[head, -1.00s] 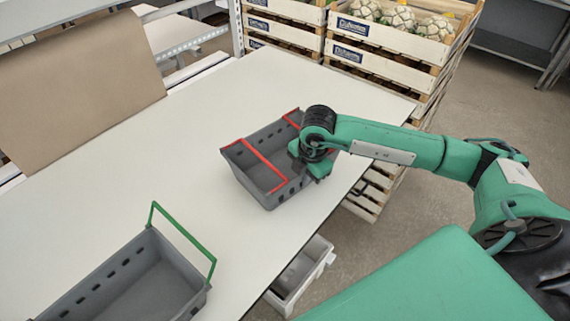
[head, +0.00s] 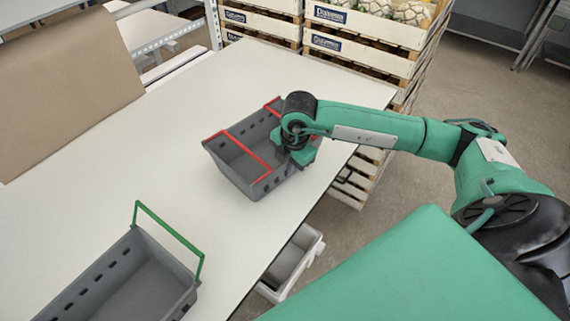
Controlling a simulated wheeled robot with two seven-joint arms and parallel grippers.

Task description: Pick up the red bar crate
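The red bar crate (head: 222,158) is a grey crate with red bars, standing on the white table near its right edge in the head view. My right gripper (head: 303,158) is at the crate's right side, with its green fingers pointing down at the wall. The arm's black wrist hides part of the crate's right end and one red bar. Whether the fingers are open or closed on the wall cannot be seen. My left gripper is not in view.
A grey crate with a green bar (head: 145,275) stands at the table's front left. The white table (head: 110,180) is clear between the crates. Stacked wooden crates (head: 365,40) with produce stand behind. A white bin (head: 290,265) sits below the table edge.

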